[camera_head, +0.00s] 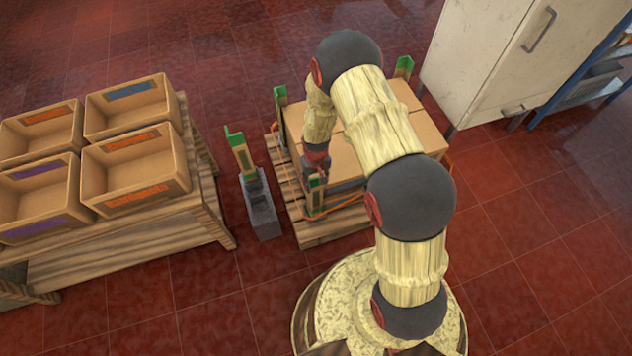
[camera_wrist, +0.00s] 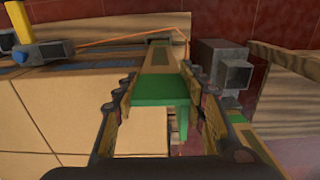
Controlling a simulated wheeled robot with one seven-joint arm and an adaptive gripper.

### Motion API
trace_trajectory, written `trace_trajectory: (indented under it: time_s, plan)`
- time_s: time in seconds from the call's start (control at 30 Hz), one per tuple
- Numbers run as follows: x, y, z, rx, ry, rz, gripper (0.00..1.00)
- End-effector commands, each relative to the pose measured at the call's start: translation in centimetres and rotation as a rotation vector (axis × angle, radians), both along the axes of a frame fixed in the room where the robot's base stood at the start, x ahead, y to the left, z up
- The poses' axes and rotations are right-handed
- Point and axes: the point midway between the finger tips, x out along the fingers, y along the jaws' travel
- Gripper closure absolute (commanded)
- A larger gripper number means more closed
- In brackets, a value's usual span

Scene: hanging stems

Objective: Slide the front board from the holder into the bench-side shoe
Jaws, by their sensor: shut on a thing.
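A board with a green top end (camera_wrist: 160,90) stands between my gripper's fingers (camera_wrist: 166,88) in the wrist view. My gripper (camera_head: 316,168) is shut on it at the near left corner of the boxed pallet. In the head view the board (camera_head: 315,194) shows below the gripper, upright by the boxes. Another green-topped board (camera_head: 240,152) stands in a grey hollow block (camera_head: 262,208) between the bench and the pallet. I cannot tell for sure which fitting is the shoe; the held board's foot is hard to see.
Cardboard boxes (camera_head: 402,128) sit on a wooden pallet (camera_head: 326,229), with an orange strap (camera_head: 345,204) low around them. Green-topped boards stand at its far left (camera_head: 280,98) and far right (camera_head: 403,68) corners. A bench (camera_head: 120,243) with open bins is left; a pale cabinet (camera_head: 490,60) stands behind right.

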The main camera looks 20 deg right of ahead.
Motion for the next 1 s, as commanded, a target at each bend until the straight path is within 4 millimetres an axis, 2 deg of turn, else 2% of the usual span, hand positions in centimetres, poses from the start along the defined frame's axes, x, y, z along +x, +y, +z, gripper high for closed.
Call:
trace_trajectory:
  time_s: [0.77,0.8,1.0]
  plan:
    - [0.03,0.00,-0.79,0.000,-0.001,0.000,0.84]
    - [0.02,0.00,-0.79,0.000,-0.001,0.000,0.58]
    - [0.02,0.00,-0.79,0.000,0.000,0.000,0.46]
